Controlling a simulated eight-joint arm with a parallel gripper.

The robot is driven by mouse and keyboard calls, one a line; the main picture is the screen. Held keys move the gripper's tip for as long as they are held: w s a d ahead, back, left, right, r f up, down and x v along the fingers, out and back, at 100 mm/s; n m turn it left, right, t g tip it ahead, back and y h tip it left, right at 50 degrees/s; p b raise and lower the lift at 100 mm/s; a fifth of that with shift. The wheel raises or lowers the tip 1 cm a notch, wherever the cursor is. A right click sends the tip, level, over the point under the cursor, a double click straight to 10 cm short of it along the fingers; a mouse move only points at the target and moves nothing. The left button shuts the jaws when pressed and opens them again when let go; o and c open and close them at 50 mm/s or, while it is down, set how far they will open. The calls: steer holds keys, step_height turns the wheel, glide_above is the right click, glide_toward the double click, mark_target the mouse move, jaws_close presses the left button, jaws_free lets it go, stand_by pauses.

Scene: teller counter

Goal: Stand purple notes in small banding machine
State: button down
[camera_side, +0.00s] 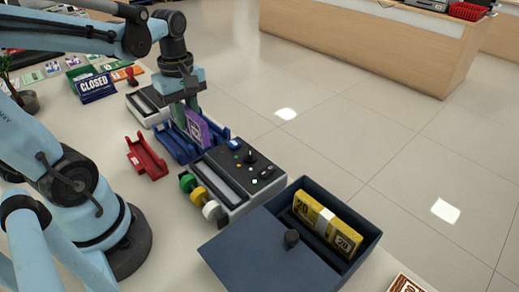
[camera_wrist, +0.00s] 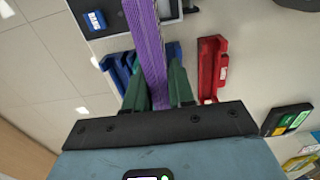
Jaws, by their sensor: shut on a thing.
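My gripper (camera_side: 190,104) points down and is shut on the purple notes (camera_side: 198,130), held on edge. In the wrist view, my green fingers (camera_wrist: 157,92) clasp both sides of the purple notes (camera_wrist: 148,45), which reach up past the frame's top. The notes are over or inside the blue tray (camera_side: 173,146); whether they touch its floor is hidden. The blue tray also shows on both sides of the notes in the wrist view (camera_wrist: 112,68). A smaller grey machine (camera_side: 141,110) stands behind left; a larger one (camera_side: 236,181) with coloured spools stands in front right.
A red tray (camera_side: 146,157) lies left of the blue one, also in the wrist view (camera_wrist: 213,68). A dark blue box (camera_side: 262,250) in front holds banded yellow notes (camera_side: 327,222). A CLOSED sign (camera_side: 97,87) and coloured note stacks are at the back left.

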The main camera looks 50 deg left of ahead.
steer(key=shift+w+d+r, duration=0.1)
steer(key=shift+d+r, duration=0.3)
steer(key=shift+d, duration=0.45)
steer(key=shift+s+d+f, duration=0.25)
steer(key=shift+d+f, duration=0.55)
steer(key=shift+d, duration=0.85)
steer(key=shift+s+d+f, duration=0.2)
steer(key=shift+d+f, duration=0.65)
steer(key=shift+d, duration=0.85)
steer(key=shift+s+d+f, duration=0.25)
steer(key=shift+d+f, duration=0.55)
steer(key=shift+d, duration=0.85)
steer(key=shift+f, duration=0.1)
steer(key=shift+f, duration=0.95)
steer(key=c, duration=0.9)
jaws_free()
steer(key=shift+r, duration=0.1)
steer(key=shift+r, duration=3.4)
